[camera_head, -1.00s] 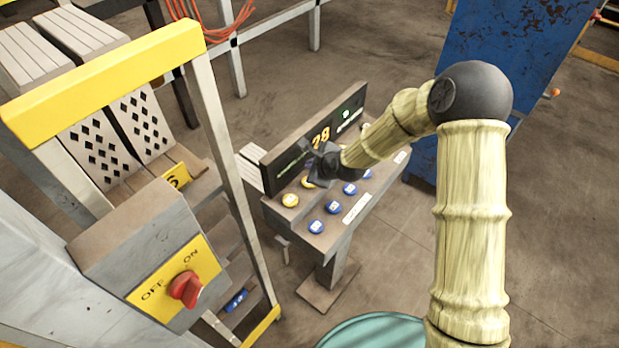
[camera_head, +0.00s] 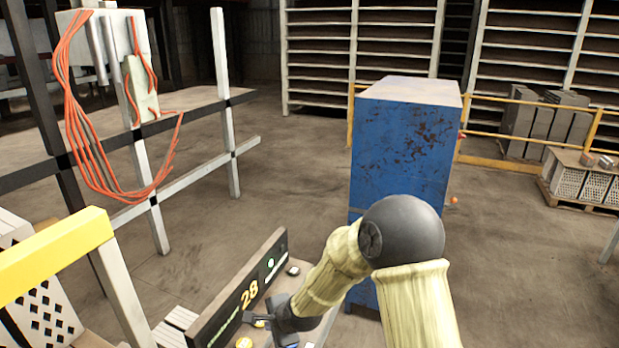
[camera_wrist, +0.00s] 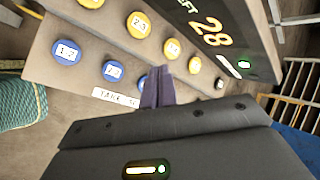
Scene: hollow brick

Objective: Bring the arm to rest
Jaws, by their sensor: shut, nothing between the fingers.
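My gripper (camera_head: 258,321) is at the lower middle of the head view, at the end of my bent arm, in front of a control console. In the wrist view my gripper's two thin fingers (camera_wrist: 157,88) lie together, shut and empty. They point at the console's button panel (camera_wrist: 70,85); whether they touch it I cannot tell. The console's dark display (camera_head: 240,298) reads 28, and it also shows in the wrist view (camera_wrist: 232,15). Yellow buttons (camera_wrist: 138,25) and blue buttons (camera_wrist: 67,50) sit on the panel. My upper arm runs out of the head view's bottom edge.
A blue cabinet (camera_head: 405,150) stands behind my arm. A yellow-topped frame (camera_head: 50,255) is at the lower left. Shelving (camera_head: 360,50) and a pallet of bricks (camera_head: 585,180) are farther back. Open floor lies right of the cabinet.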

